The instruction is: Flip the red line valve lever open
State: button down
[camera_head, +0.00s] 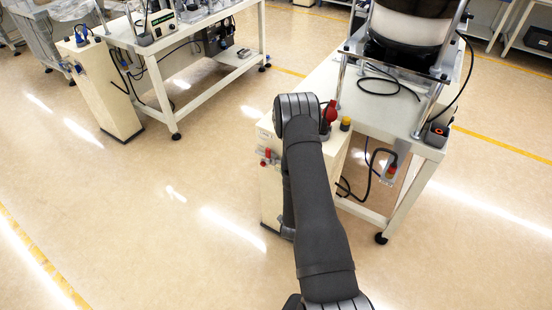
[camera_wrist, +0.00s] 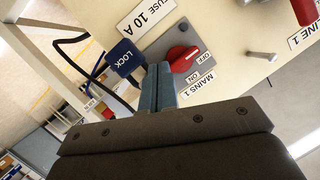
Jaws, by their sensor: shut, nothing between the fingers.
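A red part (camera_wrist: 305,10) is cut off by the top right corner of the wrist view, beside a partly cut label ending in "INE 1". It may be the line valve lever; its position cannot be told. My gripper (camera_wrist: 159,68) has its two blue-grey fingers together, with nothing between them. The fingertips are close to a red rotary switch (camera_wrist: 184,60) marked ON, OFF and MAINS 1, and well left of the cut-off red part. I cannot tell whether they touch the switch or its dark plate. In the head view my arm hides the gripper; small red parts (camera_head: 265,154) show on the cabinet side.
A metal pin (camera_wrist: 261,56) sticks out between the switch and the red part. The pale cabinet (camera_head: 272,190) stands beside a white table (camera_head: 380,108) bearing a bowl feeder. Floor to the left is clear.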

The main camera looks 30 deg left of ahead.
jog(key=s+a+r+m+g+y, duration=0.1)
jog(key=s+a+r+m+y, duration=0.3)
jog(key=y, duration=0.5)
jog(key=shift+a+r+m+g, duration=0.3)
jog(key=shift+a+r+m, duration=0.2)
jog(key=shift+m, duration=0.8)
jog(key=shift+a, duration=0.1)
send_near(268, 157)
jog(key=w+a+r, duration=0.1)
jog(key=w+a, duration=0.1)
jog(key=w, duration=0.4)
jog(key=shift+s+a+r, duration=0.1)
jog(key=shift+a+r, duration=0.1)
jog(key=shift+a, duration=0.45)
